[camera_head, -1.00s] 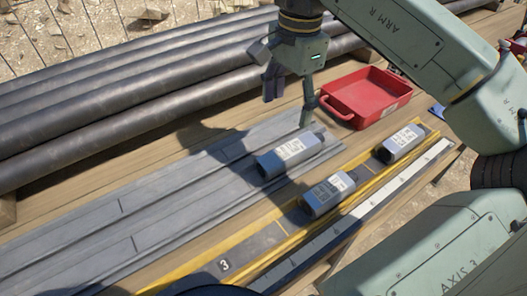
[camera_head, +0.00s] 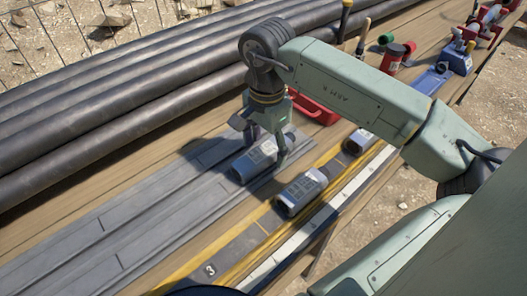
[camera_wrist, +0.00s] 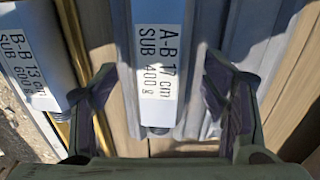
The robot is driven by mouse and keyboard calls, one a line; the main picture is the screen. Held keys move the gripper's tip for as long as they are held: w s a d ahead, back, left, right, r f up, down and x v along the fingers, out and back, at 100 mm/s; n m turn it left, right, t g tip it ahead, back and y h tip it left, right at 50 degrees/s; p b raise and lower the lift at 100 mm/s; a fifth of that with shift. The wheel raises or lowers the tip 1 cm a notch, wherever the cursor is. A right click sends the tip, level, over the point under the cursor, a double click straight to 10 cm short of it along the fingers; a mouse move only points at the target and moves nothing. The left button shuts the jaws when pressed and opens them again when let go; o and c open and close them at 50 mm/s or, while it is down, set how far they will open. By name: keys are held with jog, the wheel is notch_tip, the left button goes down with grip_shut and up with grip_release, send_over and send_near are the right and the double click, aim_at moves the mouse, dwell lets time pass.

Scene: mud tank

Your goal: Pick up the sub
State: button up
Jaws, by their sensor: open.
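A grey cylindrical sub (camera_head: 244,170) with a white label lies in the grey rack of long channels. In the wrist view this sub (camera_wrist: 158,62) reads "A-B 17 cm SUB 400 g". My gripper (camera_head: 264,152) is open above it, with one finger on each side. In the wrist view my gripper (camera_wrist: 167,110) straddles the sub, and both fingers look apart from it. A second sub (camera_head: 301,193) lies to the right; it reads "B-B 13 cm" in the wrist view (camera_wrist: 35,70). A third sub (camera_head: 359,142) lies farther back, partly hidden by my arm.
Long dark pipes (camera_head: 120,100) lie along the left side. A red tray (camera_head: 318,110) stands behind my gripper, partly covered. A yellow-edged strip marked 3 (camera_head: 232,256) runs beside the grey rack (camera_head: 140,225). Red and blue tools stand at the far right end.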

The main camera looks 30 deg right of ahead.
jog(key=c, duration=1.6)
